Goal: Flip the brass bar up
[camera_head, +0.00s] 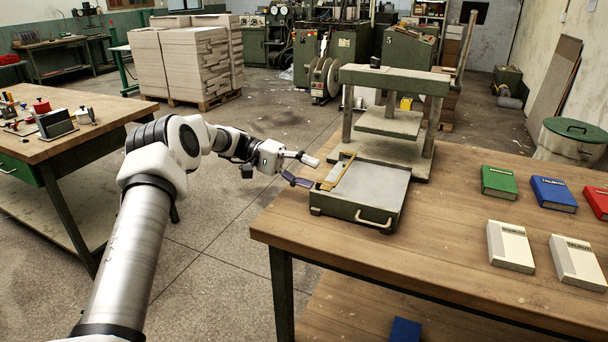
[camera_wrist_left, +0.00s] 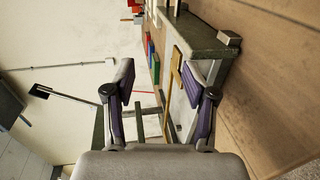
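The brass bar (camera_head: 340,170) is a thin yellow strip lying along the left edge of the grey sliding bed (camera_head: 376,187) of the green press (camera_head: 393,82). In the left wrist view the brass bar (camera_wrist_left: 175,68) shows between and beyond my fingers. My left gripper (camera_head: 307,172) is at the left side of the bed, level with the bar, with its fingers spread. In the left wrist view the left gripper (camera_wrist_left: 164,92) is open and nothing is between the pads. Whether a finger touches the bar cannot be told. My right gripper is out of view.
Green (camera_head: 499,181), blue (camera_head: 553,194) and red books and two white books (camera_head: 510,245) lie on the wooden table (camera_head: 440,270) to the right. The bed has a front handle (camera_head: 374,218). The press frame stands behind it. The floor left of the table is clear.

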